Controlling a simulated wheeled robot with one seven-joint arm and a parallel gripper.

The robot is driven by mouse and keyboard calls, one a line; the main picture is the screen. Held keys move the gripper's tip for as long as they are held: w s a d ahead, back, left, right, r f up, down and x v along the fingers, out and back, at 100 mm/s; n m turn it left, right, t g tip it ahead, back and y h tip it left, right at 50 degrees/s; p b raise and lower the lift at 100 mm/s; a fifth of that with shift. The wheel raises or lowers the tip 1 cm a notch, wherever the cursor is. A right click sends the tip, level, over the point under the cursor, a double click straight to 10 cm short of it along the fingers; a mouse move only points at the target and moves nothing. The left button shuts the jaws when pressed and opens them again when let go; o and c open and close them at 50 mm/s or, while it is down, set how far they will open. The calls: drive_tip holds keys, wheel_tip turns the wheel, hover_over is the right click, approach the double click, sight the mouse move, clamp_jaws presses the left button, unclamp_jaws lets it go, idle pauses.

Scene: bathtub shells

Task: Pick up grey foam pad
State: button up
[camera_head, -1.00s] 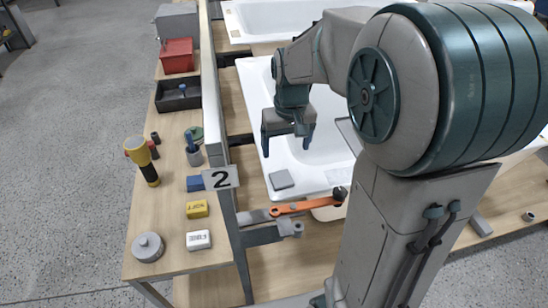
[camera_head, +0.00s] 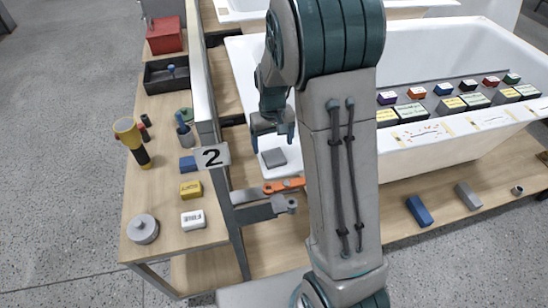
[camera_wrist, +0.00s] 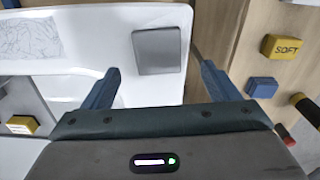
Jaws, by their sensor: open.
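The grey foam pad (camera_head: 273,158) is a flat square lying on the white bathtub rim (camera_head: 245,80) near its front left corner. In the wrist view the pad (camera_wrist: 158,50) lies beyond my fingertips, between their lines and nearer the left-right middle. My gripper (camera_head: 272,136) hangs over the tub rim just above and behind the pad in the head view, apart from it. In the wrist view my gripper (camera_wrist: 160,80) has its two blue fingers spread wide with nothing between them.
An orange wrench-like tool (camera_head: 284,186) and a grey clamp (camera_head: 264,209) lie in front of the tub. A side bench holds a yellow block (camera_head: 191,190), a blue block (camera_head: 188,165) and a flashlight (camera_head: 133,140). Several small blocks line the tub's right side.

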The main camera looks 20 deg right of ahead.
sight(274, 156)
wheel_tip(274, 156, down, 5)
drive_tip(key=shift+s+d+r, duration=0.1)
drive_tip(key=shift+d, duration=0.05)
drive_tip(key=c, duration=1.1)
drive_tip(key=shift+o, duration=0.2)
drive_tip(key=shift+r, duration=0.1)
